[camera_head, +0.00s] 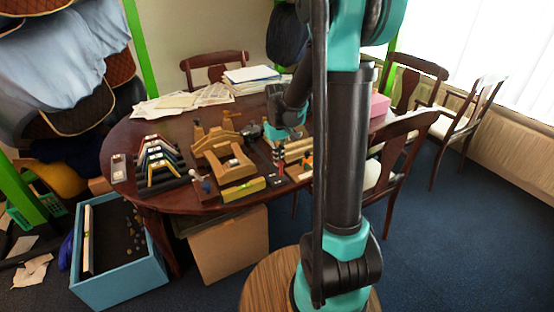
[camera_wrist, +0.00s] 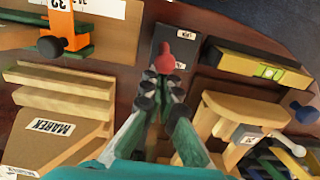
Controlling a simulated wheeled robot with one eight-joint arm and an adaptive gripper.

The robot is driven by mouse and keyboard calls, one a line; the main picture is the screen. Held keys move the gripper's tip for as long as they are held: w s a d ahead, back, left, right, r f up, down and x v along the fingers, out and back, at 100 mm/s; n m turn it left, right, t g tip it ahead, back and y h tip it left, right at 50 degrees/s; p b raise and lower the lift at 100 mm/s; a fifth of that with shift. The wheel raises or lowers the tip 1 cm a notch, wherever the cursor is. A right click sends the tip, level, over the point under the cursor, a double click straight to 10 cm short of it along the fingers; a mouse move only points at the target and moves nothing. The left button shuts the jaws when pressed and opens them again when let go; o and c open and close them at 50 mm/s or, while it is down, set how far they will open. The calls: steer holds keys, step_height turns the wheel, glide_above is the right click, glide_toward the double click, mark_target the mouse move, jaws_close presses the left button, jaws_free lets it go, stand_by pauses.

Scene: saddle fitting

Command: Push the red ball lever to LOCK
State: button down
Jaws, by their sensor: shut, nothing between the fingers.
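The red ball lever (camera_wrist: 166,60) stands on a dark plate (camera_wrist: 160,42) near the upper middle of the wrist view. White labels lie on the plate, one above the ball (camera_wrist: 186,34) and one at its right; their words are too small to read. My gripper (camera_wrist: 162,82) is shut and empty, with its fingertips right at the near side of the red ball. I cannot tell whether they touch it. In the head view my gripper is low over the table, below my teal wrist (camera_head: 285,128), and the lever is too small to make out clearly there.
A yellow level (camera_wrist: 262,68) lies right of the plate, with a wooden stand (camera_wrist: 225,112) below it. A wooden block marked MAREK (camera_wrist: 45,130) is at left, and an orange clamp (camera_wrist: 62,25) at upper left. A blue crate (camera_head: 120,285) stands on the floor.

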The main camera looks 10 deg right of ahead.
steer(key=shift+s+d, duration=0.2)
steer(key=shift+s, duration=0.45)
steer(key=shift+w, duration=0.2)
steer(key=shift+w+a, duration=0.2)
steer(key=shift+w, duration=0.25)
step_height(320, 180, up, 7)
stand_by(0.6)
steer(key=shift+s, duration=0.15)
steer(key=s+d+f+m+t, duration=0.1)
steer(key=s+f, duration=0.3)
steer(key=s, duration=0.5)
steer(key=s+d+f+m+t, duration=0.2)
steer(key=s+f+t, duration=0.1)
steer(key=s, duration=0.6)
steer(key=shift+s+f+m, duration=0.3)
steer(key=shift+s+f, duration=0.1)
steer(key=shift+f, duration=0.2)
